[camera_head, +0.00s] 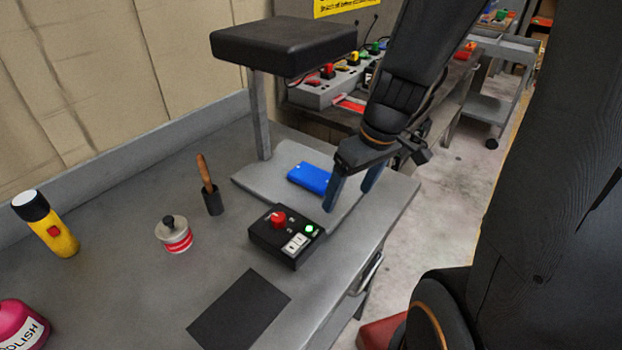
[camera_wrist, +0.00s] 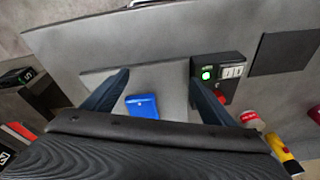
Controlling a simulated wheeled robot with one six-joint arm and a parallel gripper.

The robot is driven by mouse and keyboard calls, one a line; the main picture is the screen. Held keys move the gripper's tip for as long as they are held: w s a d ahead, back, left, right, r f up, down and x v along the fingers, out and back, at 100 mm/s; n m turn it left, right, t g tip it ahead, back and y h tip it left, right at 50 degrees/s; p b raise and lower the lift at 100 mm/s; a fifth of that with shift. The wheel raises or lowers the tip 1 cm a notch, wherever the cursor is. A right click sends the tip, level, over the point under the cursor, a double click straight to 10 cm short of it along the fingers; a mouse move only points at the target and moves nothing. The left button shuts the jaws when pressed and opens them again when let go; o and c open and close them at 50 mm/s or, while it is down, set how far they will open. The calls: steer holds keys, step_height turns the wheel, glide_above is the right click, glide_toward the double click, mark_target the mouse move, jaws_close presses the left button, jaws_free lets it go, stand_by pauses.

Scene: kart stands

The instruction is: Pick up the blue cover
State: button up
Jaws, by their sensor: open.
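The blue cover (camera_head: 310,178) is a small flat blue block lying on a light grey plate (camera_head: 262,184) at the foot of a black-topped stand. My gripper (camera_head: 353,190) is open and empty, pointing down just to the right of the blue cover. In the wrist view the blue cover (camera_wrist: 142,106) lies below and between the two spread fingers of my gripper (camera_wrist: 160,85), nearer the left finger. The fingers appear apart from it.
A black control box (camera_head: 284,236) with a red knob and green light stands in front of the plate. The stand's black pad (camera_head: 284,46) overhangs the plate.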

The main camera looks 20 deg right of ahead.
steer(key=w+d+n+t, duration=0.2)
steer(key=w+d+n, duration=0.1)
steer(key=d, duration=0.1)
steer(key=p, duration=0.6)
glide_above(311, 173)
steer(key=s+d, duration=0.2)
steer(key=s, duration=0.1)
steer(key=shift+w+a+y, duration=0.15)
steer(key=shift+w+y, duration=0.05)
steer(key=shift+y, duration=0.2)
steer(key=shift+b+x, duration=0.3)
steer(key=shift+x, duration=2.3)
steer(key=shift+a+r, duration=0.1)
steer(key=c, duration=1.3)
steer(key=shift+c, duration=0.2)
steer(key=shift+r, duration=0.1)
